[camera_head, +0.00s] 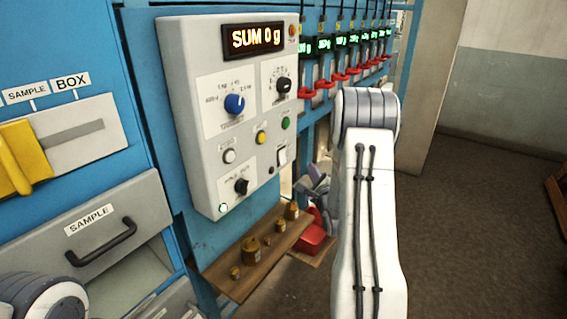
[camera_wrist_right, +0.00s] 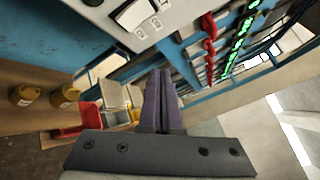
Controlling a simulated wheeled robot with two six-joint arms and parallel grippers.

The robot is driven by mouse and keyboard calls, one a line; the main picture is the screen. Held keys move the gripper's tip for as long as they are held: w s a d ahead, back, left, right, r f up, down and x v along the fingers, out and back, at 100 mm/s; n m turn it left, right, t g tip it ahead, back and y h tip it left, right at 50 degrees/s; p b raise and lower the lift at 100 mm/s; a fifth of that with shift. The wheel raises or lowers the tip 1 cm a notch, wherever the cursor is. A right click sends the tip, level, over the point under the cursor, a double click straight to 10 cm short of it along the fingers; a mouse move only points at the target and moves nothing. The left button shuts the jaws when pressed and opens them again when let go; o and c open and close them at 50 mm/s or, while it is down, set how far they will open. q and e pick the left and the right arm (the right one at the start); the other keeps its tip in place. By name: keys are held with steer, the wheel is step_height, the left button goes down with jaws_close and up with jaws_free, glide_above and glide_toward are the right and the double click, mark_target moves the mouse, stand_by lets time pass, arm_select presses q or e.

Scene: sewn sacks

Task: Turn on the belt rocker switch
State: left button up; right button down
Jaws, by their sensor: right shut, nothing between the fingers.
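A white rocker switch (camera_head: 282,155) sits at the lower right of the grey control panel (camera_head: 190,120). I cannot read a belt label on it. A white rocker with small marks also shows at the top of the right wrist view (camera_wrist_right: 136,14). My right gripper (camera_head: 318,186) is just right of the panel, partly behind my arm. In the right wrist view its dark fingers (camera_wrist_right: 162,88) are shut together and empty, below and apart from the rocker. Which way the rocker is tipped is unclear. My left gripper is out of view.
The panel holds a blue knob (camera_head: 235,103), black knobs and several round buttons. The display (camera_head: 253,38) reads SUM 0 g. Brass weights (camera_head: 251,249) stand on a wooden shelf (camera_head: 225,277) below. Red hooks (camera_head: 325,84) line the back. Open floor lies right.

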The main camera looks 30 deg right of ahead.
mark_target(283, 157)
steer(key=w+a, duration=0.2)
steer(key=w, duration=0.4)
steer(key=shift+w+a+f+b, duration=0.25)
steer(key=shift+a+f+b, duration=0.1)
steer(key=shift+a+f, duration=0.1)
stand_by(1.6)
steer(key=shift+w+a+b, duration=0.1)
steer(key=shift+w+b, duration=0.2)
steer(key=shift+w, duration=0.1)
steer(key=shift+w+a, duration=0.15)
steer(key=shift+w, duration=0.15)
stand_by(0.6)
